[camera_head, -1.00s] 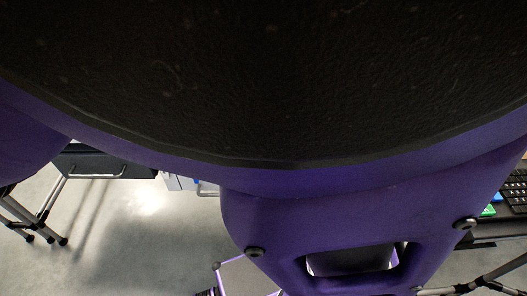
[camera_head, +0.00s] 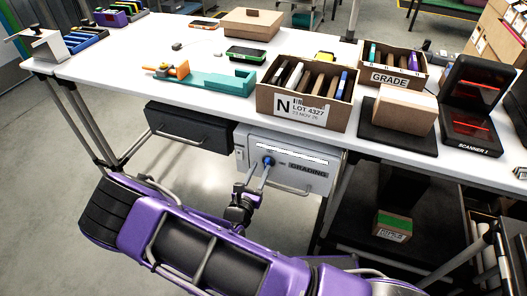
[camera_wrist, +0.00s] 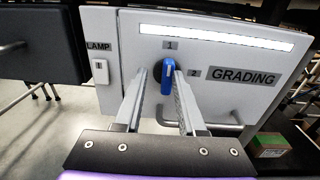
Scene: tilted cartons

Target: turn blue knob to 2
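The blue knob (camera_wrist: 168,76) is on the light grey front panel marked GRADING (camera_wrist: 226,105), with a "1" above it and a "2" to its right. Its blue handle stands nearly upright, pointing roughly toward the 1. My gripper (camera_wrist: 161,72) is open, one finger on each side of the knob. The right finger is close to the handle and the left finger is farther off; I cannot tell whether either touches. In the head view, my gripper (camera_head: 258,176) reaches up to the blue knob (camera_head: 268,162) under the table.
A lamp switch (camera_wrist: 99,72) is left of the knob. A handle (camera_head: 291,189) runs along the panel's lower part. A dark drawer (camera_head: 188,130) hangs to its left. The white table (camera_head: 130,55) above holds cartons (camera_head: 315,112), a teal fixture and a scanner (camera_head: 470,110).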

